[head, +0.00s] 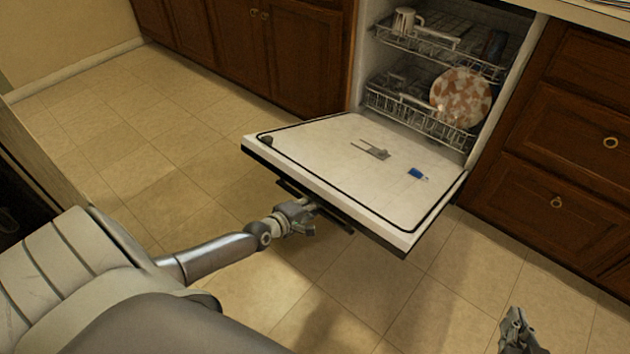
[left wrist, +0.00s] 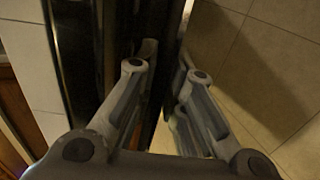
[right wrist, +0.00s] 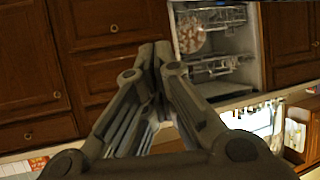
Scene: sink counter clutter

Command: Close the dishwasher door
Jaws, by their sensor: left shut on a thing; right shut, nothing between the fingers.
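The dishwasher door (head: 310,150) hangs open, its white inner face turned up and sloping toward me. Its dark handle bar (head: 335,217) is along the outer front side, low under the top edge. My left gripper (head: 300,213) is at this handle; in the left wrist view its fingers (left wrist: 165,65) are on either side of a dark bar, shut on it. Part of the grip is hidden behind the fingers. My right gripper (head: 517,330) is at the lower right, apart from the door. In the right wrist view its fingertips (right wrist: 155,52) meet, with nothing between them.
The dishwasher's upper rack (head: 440,45) holds a white mug (head: 405,20); the lower rack (head: 415,115) holds a patterned plate (head: 460,97). Both racks appear to sit inside the opening. Wooden cabinets (head: 270,50) and drawers (head: 555,150) flank it. The tiled floor (head: 130,150) is clear.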

